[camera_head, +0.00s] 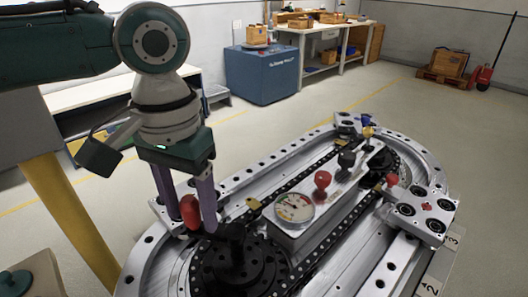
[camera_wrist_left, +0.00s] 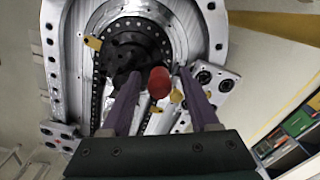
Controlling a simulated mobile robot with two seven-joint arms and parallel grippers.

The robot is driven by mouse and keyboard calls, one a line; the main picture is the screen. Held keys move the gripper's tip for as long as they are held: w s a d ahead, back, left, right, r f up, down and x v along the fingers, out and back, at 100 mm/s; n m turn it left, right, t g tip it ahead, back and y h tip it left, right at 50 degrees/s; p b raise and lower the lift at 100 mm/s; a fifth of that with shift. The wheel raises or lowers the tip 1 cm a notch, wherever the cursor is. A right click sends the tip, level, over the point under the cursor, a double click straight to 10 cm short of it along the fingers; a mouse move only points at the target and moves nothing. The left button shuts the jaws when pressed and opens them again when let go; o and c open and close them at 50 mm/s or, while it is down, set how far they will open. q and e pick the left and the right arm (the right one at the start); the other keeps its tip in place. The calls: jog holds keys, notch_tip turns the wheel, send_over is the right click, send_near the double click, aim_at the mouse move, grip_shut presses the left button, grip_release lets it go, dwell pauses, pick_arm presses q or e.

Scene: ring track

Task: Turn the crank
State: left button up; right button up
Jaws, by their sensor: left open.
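The crank has a red handle (camera_head: 190,211) and a black arm and hub (camera_head: 235,245) on the near end of the ring track (camera_head: 140,262). My left gripper (camera_head: 191,220) points down with its two purple fingers apart, and the red handle shows between them. In the left wrist view the red handle (camera_wrist_left: 160,82) also lies between the fingers (camera_wrist_left: 158,75), with the black hub (camera_wrist_left: 127,52) beyond and to the left. I cannot tell whether a finger touches the handle. My right gripper is not in view.
On the track's middle stand a round gauge (camera_head: 294,207), a red knob (camera_head: 322,180) and a black knob (camera_head: 347,159). A silver carriage (camera_head: 421,212) sits at the right. A blue cabinet (camera_head: 262,73) and a workbench (camera_head: 322,33) stand far back. The floor between is clear.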

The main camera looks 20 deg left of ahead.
pick_arm(q)
jog(key=shift+c, duration=0.3)
grip_shut()
dwell(1.1)
